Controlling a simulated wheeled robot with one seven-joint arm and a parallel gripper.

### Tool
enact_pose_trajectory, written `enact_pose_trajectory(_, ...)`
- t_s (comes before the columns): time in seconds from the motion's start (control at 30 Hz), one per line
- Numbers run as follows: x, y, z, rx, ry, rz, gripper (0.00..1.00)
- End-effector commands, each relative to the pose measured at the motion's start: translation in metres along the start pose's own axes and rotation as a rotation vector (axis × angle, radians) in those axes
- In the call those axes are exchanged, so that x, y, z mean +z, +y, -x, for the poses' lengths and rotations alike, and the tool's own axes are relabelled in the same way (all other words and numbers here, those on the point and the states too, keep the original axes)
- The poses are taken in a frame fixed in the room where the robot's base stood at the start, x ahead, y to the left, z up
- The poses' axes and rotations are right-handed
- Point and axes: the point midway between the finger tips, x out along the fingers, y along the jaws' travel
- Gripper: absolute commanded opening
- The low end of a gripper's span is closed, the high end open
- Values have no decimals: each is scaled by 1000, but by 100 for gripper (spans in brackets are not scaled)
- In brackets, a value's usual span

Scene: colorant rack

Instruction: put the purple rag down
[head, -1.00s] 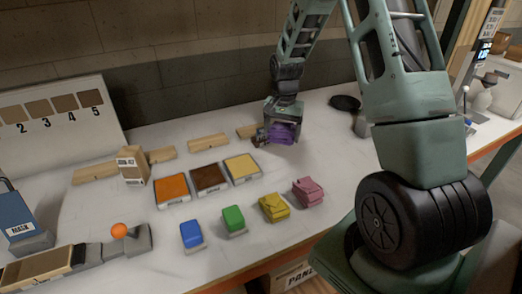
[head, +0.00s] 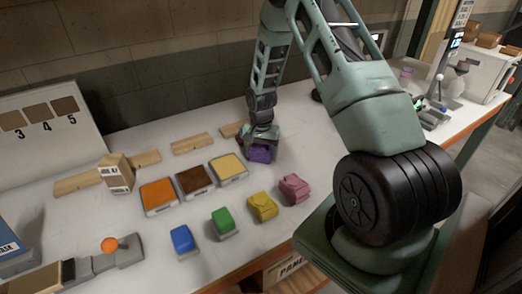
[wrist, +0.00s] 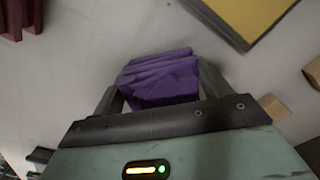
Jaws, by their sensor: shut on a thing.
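The purple rag (head: 260,154) is a small folded bundle at the back of the white table, just right of the yellow tray. My gripper (head: 261,144) points down over it and is shut on it. In the wrist view the rag (wrist: 160,80) sits between the two fingers of my gripper (wrist: 158,88). Whether its underside touches the table cannot be told.
The yellow tray (head: 229,168), brown tray (head: 195,180) and orange tray (head: 159,195) stand left of the rag. Pink (head: 294,189), yellow (head: 262,207), green (head: 224,222) and blue (head: 183,240) items line the front. Wooden blocks (head: 192,144) lie behind. The table right of the rag is clear.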

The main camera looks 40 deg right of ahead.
Motion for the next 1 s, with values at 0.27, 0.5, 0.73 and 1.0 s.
enact_pose_trajectory(0.27,0,0,-2,0,1,0,52)
enact_pose_trajectory(0.5,0,0,-3,0,1,0,98)
enact_pose_trajectory(0.73,0,0,0,0,1,0,98)
enact_pose_trajectory(1.0,-2,-1,32,-4,6,-1,98)
